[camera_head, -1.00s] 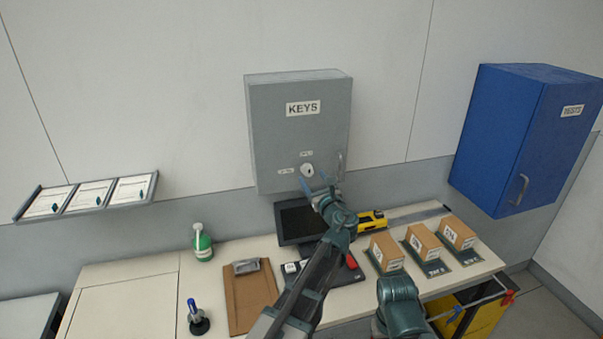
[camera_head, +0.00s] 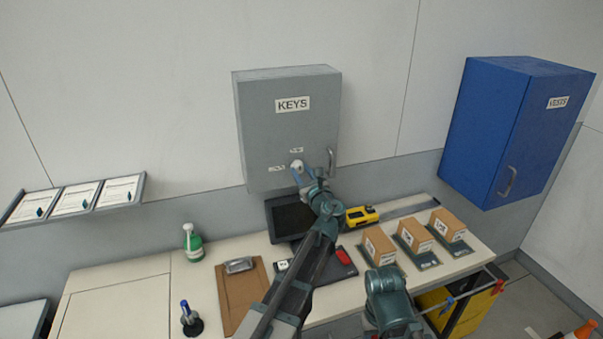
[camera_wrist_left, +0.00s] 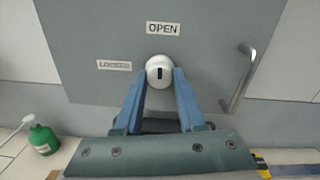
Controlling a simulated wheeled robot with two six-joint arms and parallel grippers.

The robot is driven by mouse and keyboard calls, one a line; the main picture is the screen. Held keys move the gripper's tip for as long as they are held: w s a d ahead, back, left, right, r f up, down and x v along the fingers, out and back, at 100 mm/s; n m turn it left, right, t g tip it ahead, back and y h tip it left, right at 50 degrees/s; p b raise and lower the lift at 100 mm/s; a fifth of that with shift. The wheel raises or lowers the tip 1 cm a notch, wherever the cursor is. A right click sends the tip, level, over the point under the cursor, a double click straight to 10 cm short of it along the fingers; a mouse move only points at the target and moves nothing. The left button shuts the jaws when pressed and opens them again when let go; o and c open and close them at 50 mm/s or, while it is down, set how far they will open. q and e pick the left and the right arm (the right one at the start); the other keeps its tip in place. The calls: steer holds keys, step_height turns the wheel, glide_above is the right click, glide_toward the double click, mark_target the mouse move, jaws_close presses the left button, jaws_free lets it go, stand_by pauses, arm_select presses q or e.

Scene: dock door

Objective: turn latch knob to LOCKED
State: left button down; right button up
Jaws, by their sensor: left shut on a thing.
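The latch knob (camera_wrist_left: 160,71) is a white round knob on the door of the grey KEYS cabinet (camera_head: 270,120). In the left wrist view its dark mark is upright, in line with the OPEN label (camera_wrist_left: 163,28) above. The LOCKED label (camera_wrist_left: 114,65) is to the knob's left. My left gripper (camera_wrist_left: 159,77) has its blue fingers on either side of the knob and is shut on it. In the head view the left gripper (camera_head: 303,177) partly covers the knob. My right gripper's fingers do not show in the head view.
A metal door handle (camera_wrist_left: 238,78) stands right of the knob. Below are a dark monitor (camera_head: 290,218), a yellow tool (camera_head: 362,216), several small boxes, a clipboard (camera_head: 243,290) and a green bottle (camera_head: 193,243). A blue cabinet (camera_head: 510,130) hangs at right.

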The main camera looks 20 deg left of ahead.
arm_select(q)
steer(key=shift+n, duration=0.3)
steer(key=n, duration=0.3)
steer(key=shift+n, duration=0.3)
steer(key=n, duration=0.4)
steer(key=shift+n+p, duration=0.3)
steer(key=n, duration=0.4)
steer(key=shift+h, duration=0.3)
steer(key=shift+n, duration=2.3)
steer(key=c, duration=0.5)
jaws_free()
steer(key=shift+r, duration=0.1)
